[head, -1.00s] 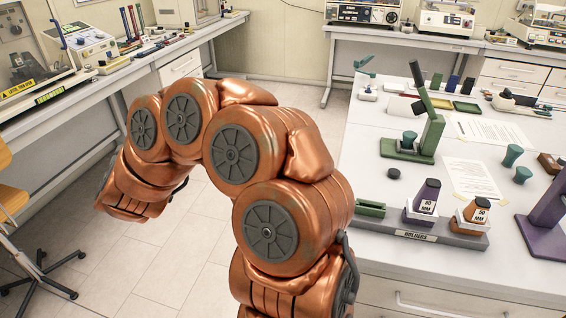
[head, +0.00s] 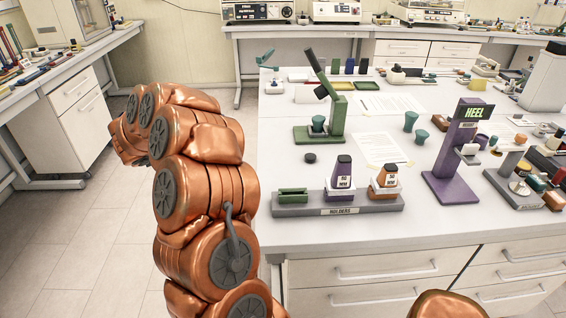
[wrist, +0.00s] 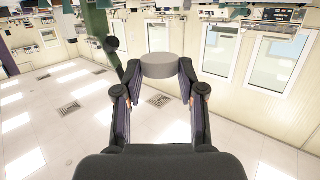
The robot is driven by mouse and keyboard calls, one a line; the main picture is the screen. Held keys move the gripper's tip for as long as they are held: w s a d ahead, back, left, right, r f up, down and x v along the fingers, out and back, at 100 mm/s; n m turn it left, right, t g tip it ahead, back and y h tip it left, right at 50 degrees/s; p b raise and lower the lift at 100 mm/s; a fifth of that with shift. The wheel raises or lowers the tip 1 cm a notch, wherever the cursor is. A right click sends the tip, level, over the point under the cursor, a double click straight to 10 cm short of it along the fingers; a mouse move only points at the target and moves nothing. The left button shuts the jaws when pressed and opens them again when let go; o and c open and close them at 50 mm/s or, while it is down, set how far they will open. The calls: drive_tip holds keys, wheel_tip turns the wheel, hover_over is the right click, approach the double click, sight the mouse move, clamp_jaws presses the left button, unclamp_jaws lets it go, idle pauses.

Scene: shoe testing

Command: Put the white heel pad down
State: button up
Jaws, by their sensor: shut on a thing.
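In the wrist view my gripper (wrist: 159,78) is shut on the white heel pad (wrist: 158,66), a short pale round disc between its fingertips. The pad is held up in the air, with floor and wall panels behind it. In the head view my copper arm covers the left middle, and the gripper and pad are hidden behind it. A purple stand with a HEEL sign (head: 458,150) is on the white bench (head: 270,178), right of centre.
A grey holders rack (head: 290,211) with a purple and an orange block lies along the bench's front. A green stand (head: 337,110), papers (head: 383,150), green cups (head: 411,121) and a dark disc (head: 310,158) stand behind it. Clutter crowds the far right. Some bare bench lies between.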

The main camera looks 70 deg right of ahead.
drive_tip(key=s+d+f+m+g+y, duration=0.1)
drive_tip(key=s+d+m+g+y, duration=0.15)
drive_tip(key=s, duration=0.45)
drive_tip(key=s+d+f+m+g+y, duration=0.1)
drive_tip(key=s+d+m+g, duration=0.25)
drive_tip(key=s, duration=0.45)
hover_over(278, 163)
drive_tip(key=shift+n+g, duration=0.3)
drive_tip(key=shift+g, duration=0.1)
wheel_tip(278, 163, down, 5)
drive_tip(key=shift+f, duration=0.15)
drive_tip(key=shift+f+p, duration=0.6)
drive_tip(key=shift+f, duration=1.95)
drive_tip(key=shift+f, duration=0.1)
drive_tip(key=o, duration=0.8)
drive_tip(key=shift+c, duration=0.2)
drive_tip(key=b+v, duration=0.2)
drive_tip(key=v, duration=1)
drive_tip(key=shift+r+b, duration=0.2)
drive_tip(key=shift+b, duration=0.1)
